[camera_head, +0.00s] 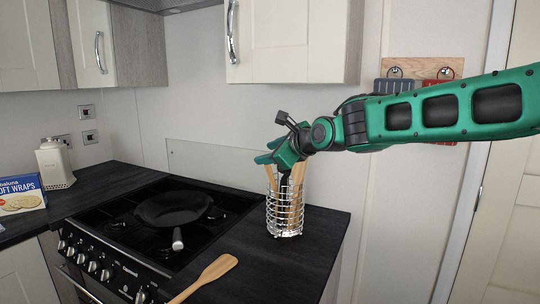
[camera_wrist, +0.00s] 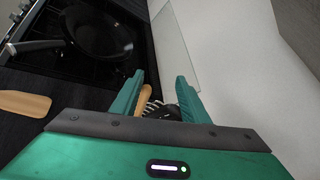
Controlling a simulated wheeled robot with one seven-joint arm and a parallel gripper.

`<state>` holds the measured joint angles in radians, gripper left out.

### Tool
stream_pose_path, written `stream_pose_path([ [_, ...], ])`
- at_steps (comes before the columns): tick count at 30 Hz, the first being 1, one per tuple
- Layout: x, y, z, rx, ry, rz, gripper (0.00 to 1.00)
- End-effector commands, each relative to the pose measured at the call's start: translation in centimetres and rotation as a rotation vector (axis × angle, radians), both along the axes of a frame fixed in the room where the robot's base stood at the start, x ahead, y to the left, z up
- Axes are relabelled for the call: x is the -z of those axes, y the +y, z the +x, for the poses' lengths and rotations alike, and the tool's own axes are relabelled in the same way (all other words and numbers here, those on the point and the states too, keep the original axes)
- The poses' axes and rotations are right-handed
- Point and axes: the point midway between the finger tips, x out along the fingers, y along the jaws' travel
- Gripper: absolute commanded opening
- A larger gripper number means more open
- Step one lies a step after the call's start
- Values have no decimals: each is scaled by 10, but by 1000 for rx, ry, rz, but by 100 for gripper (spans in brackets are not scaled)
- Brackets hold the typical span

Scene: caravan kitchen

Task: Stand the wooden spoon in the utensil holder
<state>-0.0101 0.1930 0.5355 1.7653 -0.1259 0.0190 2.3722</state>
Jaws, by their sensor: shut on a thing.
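The utensil holder (camera_head: 284,214), a silver wire basket, stands upright on the dark counter right of the hob. Pale wooden utensils (camera_head: 297,178) and a dark one stick up from it. My gripper (camera_head: 283,168) is right over the holder, around the utensil tops. In the wrist view, my gripper's fingers (camera_wrist: 160,98) stand apart with a wooden handle (camera_wrist: 143,100) by the left finger and a dark slotted head (camera_wrist: 161,109) between them. Which piece bears the grip is unclear. A flat-bladed wooden utensil (camera_head: 208,276) lies on the counter in front, apart from my gripper; its handle end is cut off.
A black frying pan (camera_head: 172,208) sits on the hob (camera_head: 110,226), its handle pointing forward. A wrap box (camera_head: 20,195) and a cream canister (camera_head: 54,164) stand at left. Wall cupboards (camera_head: 290,40) hang above. The counter between holder and lying utensil is clear.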

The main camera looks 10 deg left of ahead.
Motion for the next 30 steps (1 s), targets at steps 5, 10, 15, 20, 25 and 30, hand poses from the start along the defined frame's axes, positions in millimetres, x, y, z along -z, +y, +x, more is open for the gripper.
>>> stream_pose_path([
  [5, 15, -3, -1, 3, 28, -13, 31],
  [10, 14, -5, -3, 4, 27, -13, 31],
  [15, 5, -16, -14, 5, 23, -11, 31],
  [20, -8, -33, -33, 7, 16, -10, 31],
  [25, -23, -48, -54, 5, 7, -4, 31],
  [30, -33, -60, -69, 2, 3, -2, 31],
])
